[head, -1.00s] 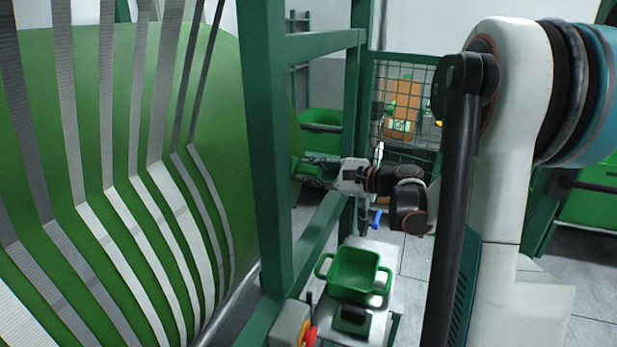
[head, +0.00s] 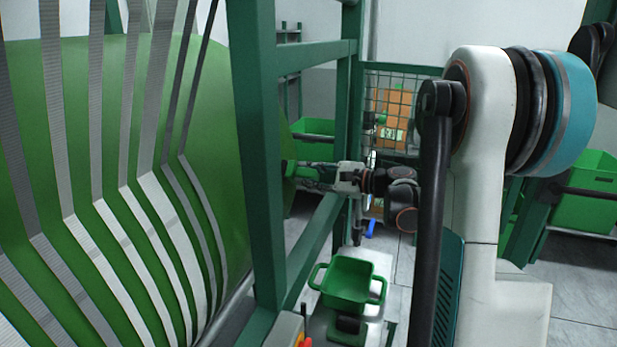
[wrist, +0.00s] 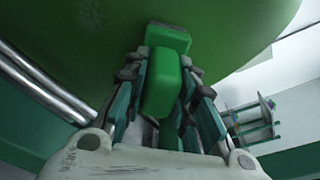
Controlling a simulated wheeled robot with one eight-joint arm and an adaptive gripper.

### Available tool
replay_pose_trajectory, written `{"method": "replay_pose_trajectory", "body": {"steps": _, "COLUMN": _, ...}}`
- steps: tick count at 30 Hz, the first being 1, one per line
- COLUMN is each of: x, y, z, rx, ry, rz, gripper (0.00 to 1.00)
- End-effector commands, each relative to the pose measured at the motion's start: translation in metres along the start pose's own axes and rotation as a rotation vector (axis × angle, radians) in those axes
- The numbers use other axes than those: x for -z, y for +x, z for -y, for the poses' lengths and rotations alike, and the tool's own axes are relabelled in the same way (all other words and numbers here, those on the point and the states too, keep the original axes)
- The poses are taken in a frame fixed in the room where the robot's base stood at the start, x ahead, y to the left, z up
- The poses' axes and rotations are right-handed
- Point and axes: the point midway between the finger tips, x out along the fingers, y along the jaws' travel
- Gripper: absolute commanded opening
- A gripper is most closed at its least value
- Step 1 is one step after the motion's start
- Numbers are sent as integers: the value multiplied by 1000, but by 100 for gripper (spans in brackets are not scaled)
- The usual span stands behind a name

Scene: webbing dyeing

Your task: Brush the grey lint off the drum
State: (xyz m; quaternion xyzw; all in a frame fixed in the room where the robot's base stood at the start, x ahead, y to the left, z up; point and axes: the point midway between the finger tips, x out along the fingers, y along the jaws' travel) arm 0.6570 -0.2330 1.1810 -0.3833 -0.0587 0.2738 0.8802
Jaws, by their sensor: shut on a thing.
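The big green drum (head: 235,190) fills the left of the head view, with several grey and white webbing straps running over it. Its curved surface also spans the top of the wrist view (wrist: 90,35). My gripper (head: 312,172) reaches past the green frame post towards the drum's right side. In the wrist view my gripper (wrist: 168,95) is shut on a green brush (wrist: 163,85). The brush's far end, a darker block (wrist: 168,38), is at or very near the drum surface; I cannot tell if it touches. I cannot make out any grey lint.
Green frame posts (head: 258,150) stand between my body and the drum's end. A green tub (head: 347,284) with handles stands on a small stand below my arm. A mesh guard (head: 400,110) and a green bin (head: 590,190) are behind. Metal rollers (wrist: 40,85) run beside the drum.

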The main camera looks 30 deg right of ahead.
Motion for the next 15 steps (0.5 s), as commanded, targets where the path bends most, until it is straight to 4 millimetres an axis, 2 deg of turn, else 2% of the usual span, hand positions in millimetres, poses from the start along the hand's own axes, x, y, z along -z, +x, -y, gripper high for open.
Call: {"method": "replay_pose_trajectory", "body": {"steps": 15, "x": 8, "y": -45, "z": 0, "rx": 3, "ry": 0, "rz": -2, "gripper": 6}}
